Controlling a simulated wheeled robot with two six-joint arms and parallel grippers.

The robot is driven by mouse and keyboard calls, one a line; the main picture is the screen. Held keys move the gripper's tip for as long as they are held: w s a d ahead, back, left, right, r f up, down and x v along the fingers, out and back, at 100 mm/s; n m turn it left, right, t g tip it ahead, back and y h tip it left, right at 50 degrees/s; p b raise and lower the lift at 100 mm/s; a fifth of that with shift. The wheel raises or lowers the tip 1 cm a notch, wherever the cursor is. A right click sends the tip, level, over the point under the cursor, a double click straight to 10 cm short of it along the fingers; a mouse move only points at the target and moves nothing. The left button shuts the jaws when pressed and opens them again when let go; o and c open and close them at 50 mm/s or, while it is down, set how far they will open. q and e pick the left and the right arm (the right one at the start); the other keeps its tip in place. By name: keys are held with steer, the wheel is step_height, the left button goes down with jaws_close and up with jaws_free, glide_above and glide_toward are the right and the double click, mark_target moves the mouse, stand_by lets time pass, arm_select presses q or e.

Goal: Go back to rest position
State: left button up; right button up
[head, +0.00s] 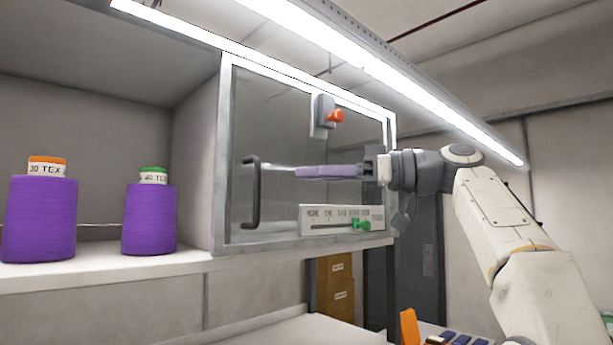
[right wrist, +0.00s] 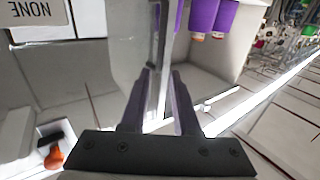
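My right gripper (head: 300,172) reaches in from the right in front of the glass-fronted cabinet door (head: 228,150). Its purple fingers point left toward the dark door handle (head: 252,192), with a gap between fingertips and handle. In the right wrist view the two fingers (right wrist: 162,75) stand apart with nothing clasped between them; the door edge shows beyond them. My left gripper is not in view.
Two purple yarn cones (head: 40,220) (head: 150,220) stand on the white shelf (head: 100,276) at left. An orange-knobbed switch (head: 325,115) and a panel with a green slider (head: 342,220) are by the door.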

stand_by(0.3)
steer(key=w+a+f+m+h+b, duration=0.1)
steer(key=a+f+m+h, duration=0.15)
steer(key=f, duration=0.35)
steer(key=a+f+m+h+b, duration=0.1)
steer(key=a+f+m, duration=0.3)
steer(key=f, duration=0.3)
steer(key=s+a+f+m+g+h+b, duration=0.1)
steer(key=s+a+f+h, duration=0.15)
steer(key=f, duration=0.55)
steer(key=s+a+f+m+h, duration=0.1)
steer(key=s+f, duration=0.2)
steer(key=f, duration=0.4)
steer(key=s+d+f+g+h+b, duration=0.1)
steer(key=s+d+f+h, duration=0.2)
steer(key=s+f, duration=0.5)
steer(key=s+d+f+g+h, duration=0.1)
steer(key=s+d+f+h, duration=0.2)
steer(key=f, duration=1)
steer(key=s+d+f+g+h+b, duration=0.1)
steer(key=s+d+f+h, duration=0.2)
steer(key=s+d+f, duration=0.4)
steer(key=s+f, duration=0.4)
steer(key=s, duration=0.2)
steer(key=shift+s+d+h+b, duration=0.3)
steer(key=shift+s+d, duration=0.05)
steer(key=shift+s, duration=0.05)
steer(key=shift+a+n, duration=0.15)
steer(key=shift+n, duration=0.1)
